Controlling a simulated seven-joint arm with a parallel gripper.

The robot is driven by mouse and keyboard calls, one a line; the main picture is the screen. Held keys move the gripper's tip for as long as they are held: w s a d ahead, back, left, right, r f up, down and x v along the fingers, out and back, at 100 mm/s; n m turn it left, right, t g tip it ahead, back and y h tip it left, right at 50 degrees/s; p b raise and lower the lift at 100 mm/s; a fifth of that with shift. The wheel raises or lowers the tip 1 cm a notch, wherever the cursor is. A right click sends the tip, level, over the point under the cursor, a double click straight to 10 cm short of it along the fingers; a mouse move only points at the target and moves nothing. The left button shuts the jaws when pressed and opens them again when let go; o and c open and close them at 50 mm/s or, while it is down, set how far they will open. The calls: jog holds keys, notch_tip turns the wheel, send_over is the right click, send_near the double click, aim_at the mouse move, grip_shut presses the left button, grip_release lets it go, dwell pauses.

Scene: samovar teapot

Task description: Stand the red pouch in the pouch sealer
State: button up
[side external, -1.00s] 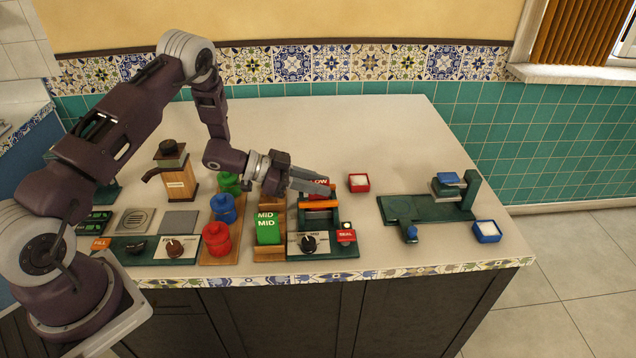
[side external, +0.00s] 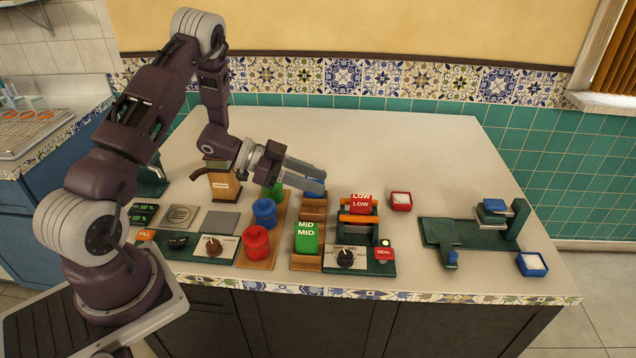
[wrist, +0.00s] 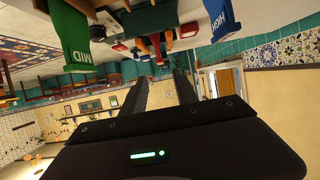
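The red pouch (side external: 361,204), marked LOW, stands upright in the pouch sealer (side external: 375,268), behind and between its orange bars (side external: 357,219). My gripper (side external: 321,184) is to the left of the red pouch, above the back of the wooden rack, and apart from the pouch. In the wrist view my gripper (wrist: 160,82) has its two dark fingers spread with nothing between them.
A green MID pouch (side external: 306,238) stands in the front of the wooden rack (side external: 306,262). A blue pouch (side external: 314,188) stands at its back, partly hidden by my fingers. Red, blue and green jars stand left. A small red tray (side external: 401,201) lies right of the sealer.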

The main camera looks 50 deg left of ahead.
jog(key=w+a+r+n+t+y, duration=0.1)
jog(key=w+a+r+t+y, duration=0.15)
jog(key=w+r+y, duration=0.5)
jog(key=s+a+r+n+y, duration=0.1)
jog(key=s+r+n+y, duration=0.35)
jog(key=r, duration=0.75)
jog(key=s+d+n+g, duration=0.1)
jog(key=s+d, duration=0.3)
jog(key=s, duration=0.6)
jog(key=s+d+r+n+g+h, duration=0.1)
jog(key=s+d+g, duration=0.2)
jog(key=s, duration=0.7)
jog(key=s+d+n+g+h, duration=0.1)
jog(key=s+d+g, duration=0.1)
jog(key=s+d, duration=0.4)
jog(key=s, duration=0.4)
jog(key=shift+s+d+r, duration=0.15)
jog(key=shift+s+d, duration=0.1)
jog(key=shift+d, duration=0.15)
